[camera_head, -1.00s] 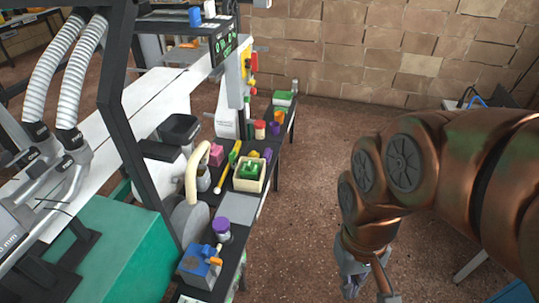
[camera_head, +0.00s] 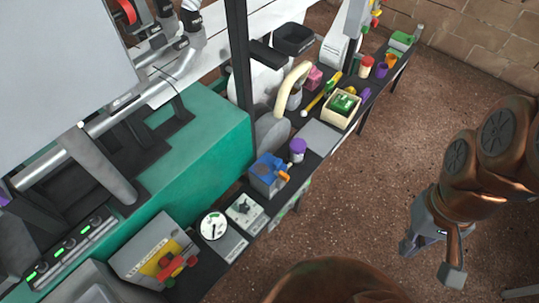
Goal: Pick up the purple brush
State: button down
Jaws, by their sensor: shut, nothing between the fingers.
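I cannot make out a clear brush shape. Several small purple things stand on the narrow dark bench: a jar with a purple top (camera_head: 297,148), a small purple piece (camera_head: 365,96) right of the wooden box, and a purple cup (camera_head: 382,70) farther back. A purple bit (camera_head: 4,193) also shows at the left edge.
On the bench are a wooden box (camera_head: 341,108) with a green block, a blue box (camera_head: 268,174), and a yellow stick (camera_head: 323,91). A teal machine (camera_head: 190,165) stands left. Open brown floor (camera_head: 345,200) lies between bench and gripper. A brick wall (camera_head: 480,45) is behind.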

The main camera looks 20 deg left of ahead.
aim_at(365, 94)
jog(key=z, duration=0.9)
jog(key=i, duration=2.95)
jog(key=u, duration=3.75)
